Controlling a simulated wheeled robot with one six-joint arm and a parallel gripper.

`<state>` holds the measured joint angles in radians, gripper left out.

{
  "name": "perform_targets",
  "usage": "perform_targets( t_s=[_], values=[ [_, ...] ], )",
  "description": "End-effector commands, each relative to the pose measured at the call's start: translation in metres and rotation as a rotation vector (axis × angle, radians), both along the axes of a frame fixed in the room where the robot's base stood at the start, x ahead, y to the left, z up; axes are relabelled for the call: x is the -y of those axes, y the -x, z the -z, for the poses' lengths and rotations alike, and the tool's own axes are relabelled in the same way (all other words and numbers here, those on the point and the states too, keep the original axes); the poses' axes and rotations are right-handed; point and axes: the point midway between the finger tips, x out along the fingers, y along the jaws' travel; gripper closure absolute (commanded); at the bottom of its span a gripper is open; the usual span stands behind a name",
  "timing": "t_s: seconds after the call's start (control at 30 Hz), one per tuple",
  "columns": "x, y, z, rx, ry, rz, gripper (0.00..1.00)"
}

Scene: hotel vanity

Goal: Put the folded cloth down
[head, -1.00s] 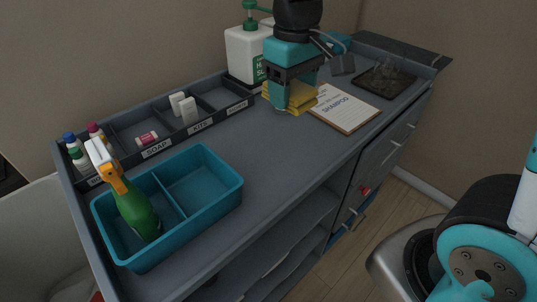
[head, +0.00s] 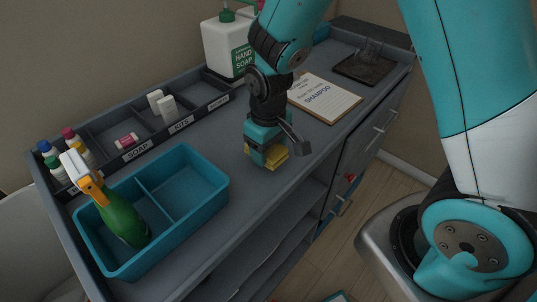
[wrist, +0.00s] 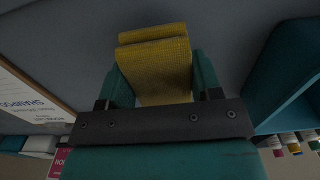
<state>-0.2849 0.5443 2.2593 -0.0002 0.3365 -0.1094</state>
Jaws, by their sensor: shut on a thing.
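The folded yellow cloth (head: 276,158) is between the fingers of my gripper (head: 268,156), over the grey vanity top to the right of the teal caddy. In the wrist view the cloth (wrist: 156,65) fills the space between the two teal fingers of my gripper (wrist: 160,88), which are shut on it. My gripper points down and hides part of the cloth in the head view. I cannot tell whether the cloth touches the vanity top.
A teal two-part caddy (head: 222,192) holds a green spray bottle (head: 124,218). A divided organizer (head: 158,142) runs along the back. A shampoo clipboard (head: 338,104), a dark tray (head: 384,73) and a soap jug (head: 222,48) stand behind. Bare top surrounds the cloth.

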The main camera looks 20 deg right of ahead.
Motion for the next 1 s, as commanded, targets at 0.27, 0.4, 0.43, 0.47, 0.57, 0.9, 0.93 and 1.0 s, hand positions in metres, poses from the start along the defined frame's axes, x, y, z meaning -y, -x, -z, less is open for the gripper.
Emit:
perform_targets(
  t_s=[0.27, 0.4, 0.43, 0.47, 0.57, 0.9, 0.93, 1.0],
  values=[
    [0.001, 0.000, 0.029, -0.001, 0.000, 0.002, 0.60],
    [0.001, 0.000, 0.029, -0.001, 0.000, 0.002, 0.60],
    [0.001, 0.000, 0.029, -0.001, 0.000, 0.002, 0.60],
    [0.001, 0.000, 0.029, -0.001, 0.000, 0.002, 0.60],
    [0.001, 0.000, 0.033, -0.001, 0.000, 0.002, 0.60],
    [0.001, 0.000, 0.032, -0.001, 0.000, 0.002, 0.16],
    [0.001, 0.000, 0.031, -0.001, 0.000, 0.002, 0.16],
    [0.001, 0.000, 0.029, -0.001, 0.000, 0.002, 0.16]
  ],
)
